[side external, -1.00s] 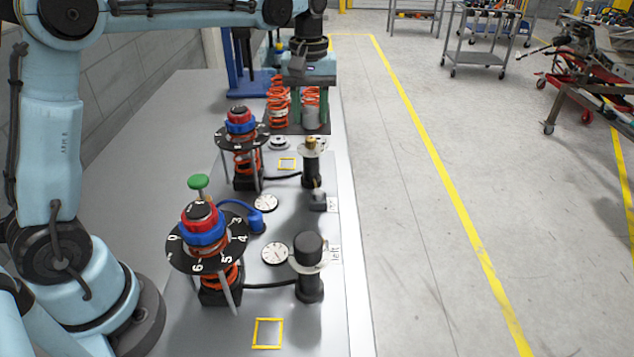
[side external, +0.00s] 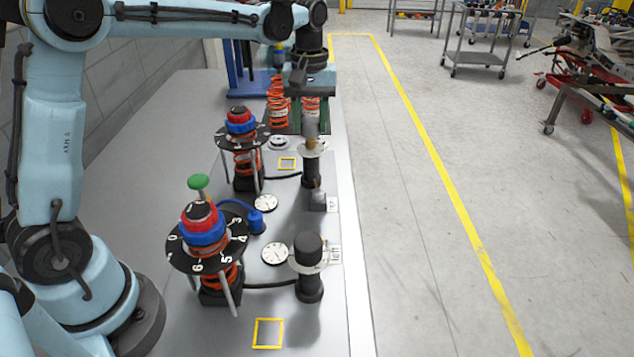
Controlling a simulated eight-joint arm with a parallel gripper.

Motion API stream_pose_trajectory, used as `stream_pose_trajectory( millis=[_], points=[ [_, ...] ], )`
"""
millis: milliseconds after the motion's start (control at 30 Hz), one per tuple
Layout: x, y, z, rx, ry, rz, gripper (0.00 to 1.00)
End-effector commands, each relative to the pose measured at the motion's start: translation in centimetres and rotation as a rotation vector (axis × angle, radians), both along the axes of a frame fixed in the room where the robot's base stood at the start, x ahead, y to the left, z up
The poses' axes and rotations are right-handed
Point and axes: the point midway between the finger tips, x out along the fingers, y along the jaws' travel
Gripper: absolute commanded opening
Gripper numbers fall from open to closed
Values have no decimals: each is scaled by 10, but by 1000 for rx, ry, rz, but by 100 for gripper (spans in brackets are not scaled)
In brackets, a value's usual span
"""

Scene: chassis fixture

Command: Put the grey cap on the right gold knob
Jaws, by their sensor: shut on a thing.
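The grey cap (side external: 311,127) is in the grip of my gripper (side external: 312,112), at the far post near the table's right edge. The fingers are small and partly lost against the cap and the plate behind. The right gold knob (side external: 311,144) sits on top of that post, above a pale disc, directly below the cap. The cap appears upright and lined up with the knob. I cannot tell whether cap and knob touch or a small gap is left.
A near black post with a dark cap (side external: 308,246) stands by the left label. Two dial towers with red and blue tops (side external: 203,222) (side external: 240,121) stand left of the posts. Orange springs (side external: 278,100) stand behind. A small grey block (side external: 318,201) lies between the posts.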

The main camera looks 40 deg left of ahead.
Motion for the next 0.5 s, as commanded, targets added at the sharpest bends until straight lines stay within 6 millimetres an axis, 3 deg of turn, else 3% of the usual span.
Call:
stream_pose_trajectory(
  millis=[500],
  points=[
    [0, 0, -21, 0, 0, 0, 13]
  ],
)
